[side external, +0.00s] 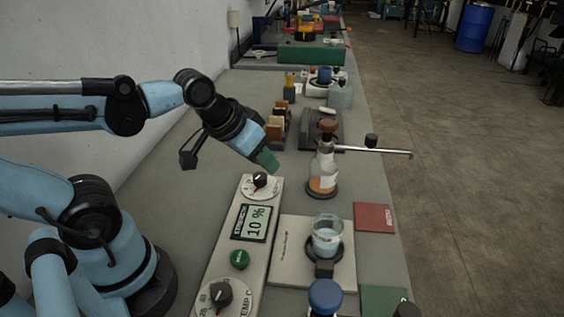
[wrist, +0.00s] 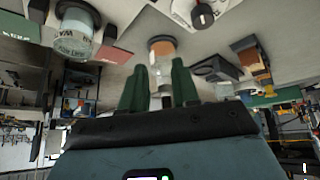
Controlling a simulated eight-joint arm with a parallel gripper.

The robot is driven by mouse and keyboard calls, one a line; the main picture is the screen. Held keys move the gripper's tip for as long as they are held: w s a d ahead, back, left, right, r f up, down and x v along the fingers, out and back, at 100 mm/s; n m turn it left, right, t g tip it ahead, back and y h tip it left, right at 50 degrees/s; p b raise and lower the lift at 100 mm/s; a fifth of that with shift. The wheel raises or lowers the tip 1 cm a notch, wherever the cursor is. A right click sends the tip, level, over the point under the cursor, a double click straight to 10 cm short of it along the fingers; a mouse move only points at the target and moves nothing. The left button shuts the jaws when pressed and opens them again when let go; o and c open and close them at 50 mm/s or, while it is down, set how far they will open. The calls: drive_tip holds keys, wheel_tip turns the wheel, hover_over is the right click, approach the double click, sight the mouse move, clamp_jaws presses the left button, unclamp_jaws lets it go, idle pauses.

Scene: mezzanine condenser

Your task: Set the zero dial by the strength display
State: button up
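A long pale control panel (side external: 236,218) lies on the bench. At its far end is a black-knobbed dial (side external: 260,180) on a white disc, probably the zero dial; its lettering is too small to read. A black-knobbed dial also shows in the wrist view (wrist: 203,16), at the top. The strength display (side external: 252,223) reads 10 %. My gripper (side external: 268,160), with green fingers, is just above and beyond the far dial, apart from it. In the wrist view its fingers (wrist: 159,66) stand apart with nothing between them.
A green button (side external: 239,260) and a TEMP C dial (side external: 221,295) are nearer on the panel. A beaker (side external: 327,236) of pale liquid and a flask (side external: 323,172) with orange contents stand to the right. Blocks in a rack (side external: 276,129) are behind my gripper.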

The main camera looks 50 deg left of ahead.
sight(260, 175)
drive_tip(key=o, duration=0.5)
drive_tip(key=a+n+g, duration=0.1)
drive_tip(key=n, duration=0.1)
drive_tip(key=w+a+r+n, duration=0.1)
drive_tip(key=n, duration=0.1)
drive_tip(key=shift+w+r+g, duration=0.1)
drive_tip(key=shift+r+g, duration=0.05)
drive_tip(key=shift+g, duration=0.25)
drive_tip(key=shift+c, duration=0.2)
drive_tip(key=shift+o, duration=0.2)
drive_tip(key=a+n+g, duration=0.1)
drive_tip(key=n, duration=0.1)
drive_tip(key=w+a+r+n+g, duration=0.1)
drive_tip(key=n, duration=0.2)
drive_tip(key=w+a+n+g, duration=0.1)
drive_tip(key=a+n, duration=0.1)
drive_tip(key=n, duration=0.1)
drive_tip(key=shift+w+r+g, duration=0.1)
drive_tip(key=shift+r+g, duration=0.2)
drive_tip(key=shift+g, duration=0.1)
drive_tip(key=shift+w+a+f+n+g, duration=0.15)
drive_tip(key=shift+f+n, duration=0.3)
drive_tip(key=shift+f, duration=1.55)
drive_tip(key=shift+s+a+f+n+g, duration=0.15)
drive_tip(key=shift+f+n, duration=0.35)
drive_tip(key=shift+f, duration=1.5)
drive_tip(key=shift+w+a+f+n+g, duration=0.2)
drive_tip(key=shift+f+n, duration=0.25)
drive_tip(key=shift+f, duration=1.55)
drive_tip(key=c, duration=1)
